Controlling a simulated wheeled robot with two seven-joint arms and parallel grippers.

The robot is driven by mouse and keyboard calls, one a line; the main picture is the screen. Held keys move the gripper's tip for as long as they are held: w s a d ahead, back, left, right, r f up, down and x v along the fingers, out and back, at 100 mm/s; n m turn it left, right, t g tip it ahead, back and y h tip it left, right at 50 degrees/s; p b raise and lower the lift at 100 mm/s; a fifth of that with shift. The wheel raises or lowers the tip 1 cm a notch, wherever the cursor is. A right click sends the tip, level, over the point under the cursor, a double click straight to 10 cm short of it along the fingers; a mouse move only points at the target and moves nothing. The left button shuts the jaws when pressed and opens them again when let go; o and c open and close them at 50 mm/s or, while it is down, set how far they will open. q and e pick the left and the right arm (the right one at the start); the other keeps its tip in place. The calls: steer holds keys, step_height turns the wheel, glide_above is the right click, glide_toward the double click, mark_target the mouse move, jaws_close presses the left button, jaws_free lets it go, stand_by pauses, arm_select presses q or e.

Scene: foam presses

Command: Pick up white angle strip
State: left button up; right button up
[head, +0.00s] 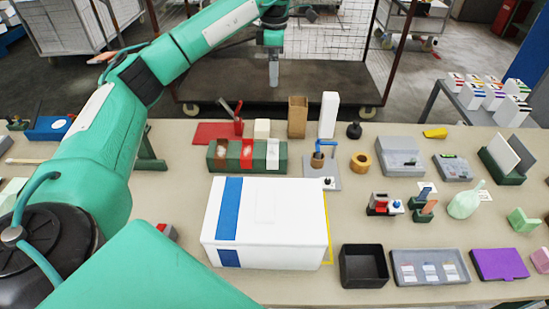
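I cannot clearly make out a thing that is surely the white angle strip. A tall white upright piece (328,115) stands at the back of the table, beside a brown box. A white flat piece (501,157) leans in a dark green holder (507,176) at the right. My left gripper (274,80) points down beyond the table's back edge, above the dark platform of a cart and apart from both white pieces. Its fingers look narrow and close together, and I see nothing clearly held. My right gripper is not in view.
A large white box with blue bands (280,225) fills the middle front. A green block with several slots (232,156) stands behind it. A black open bin (363,266) and a grey tray (430,280) are at the front right. A mesh cart (325,80) stands behind the table.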

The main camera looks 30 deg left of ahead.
arm_select(q)
step_height(320, 180, down, 16)
steer(key=r+b, duration=0.1)
steer(key=b, duration=1.3)
steer(key=p, duration=0.1)
glide_above(273, 151)
steer(key=f, duration=0.9)
steer(key=shift+w+d, duration=0.15)
steer(key=shift+w, duration=0.15)
steer(key=f, duration=0.1)
steer(key=f+p, duration=0.2)
steer(key=f, duration=0.1)
steer(key=shift+s+a, duration=0.2)
steer(key=shift+s, duration=0.1)
steer(key=shift+f, duration=0.6)
steer(key=c, duration=1)
